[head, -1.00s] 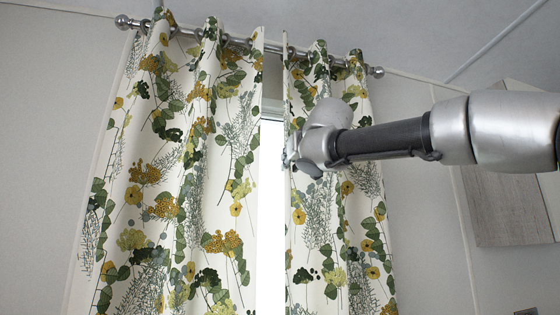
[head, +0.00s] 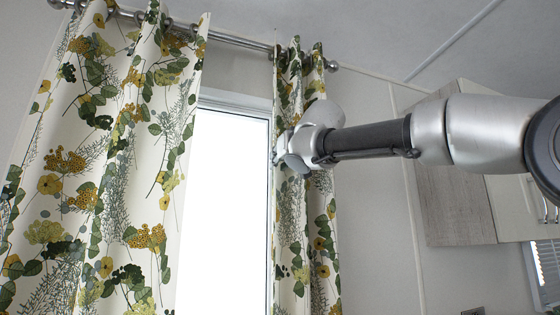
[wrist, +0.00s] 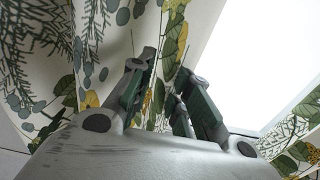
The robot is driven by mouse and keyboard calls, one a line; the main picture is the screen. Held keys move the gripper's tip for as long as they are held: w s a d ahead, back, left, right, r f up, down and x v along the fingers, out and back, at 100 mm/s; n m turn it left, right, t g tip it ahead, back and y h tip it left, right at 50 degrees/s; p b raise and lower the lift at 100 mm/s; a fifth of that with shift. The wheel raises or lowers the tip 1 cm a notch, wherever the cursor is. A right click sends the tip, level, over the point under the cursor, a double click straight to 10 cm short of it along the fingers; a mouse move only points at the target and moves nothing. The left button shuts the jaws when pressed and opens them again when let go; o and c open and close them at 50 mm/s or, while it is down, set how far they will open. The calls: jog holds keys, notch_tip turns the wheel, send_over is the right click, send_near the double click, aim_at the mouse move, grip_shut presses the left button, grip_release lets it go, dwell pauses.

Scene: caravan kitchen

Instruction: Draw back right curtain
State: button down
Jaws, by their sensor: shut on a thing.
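The right curtain (head: 292,225) is cream with green leaves and yellow flowers. It hangs bunched into narrow folds at the right end of the rod in the head view. My gripper (head: 277,157) is at its left edge, partly hidden by my wrist. In the wrist view my gripper's fingers (wrist: 160,95) are shut on the curtain's edge, and the patterned cloth (wrist: 60,50) fills the left. The left curtain (head: 95,180) hangs spread out on the left side.
The metal rod (head: 240,40) runs above the bright window (head: 225,200), which is bare between the curtains. A wooden-fronted cabinet (head: 455,195) is on the right wall. The wall between curtain and cabinet is clear.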

jog(key=c, duration=1.3)
grip_release()
jog(key=shift+s, duration=0.1)
jog(key=v, duration=1.2)
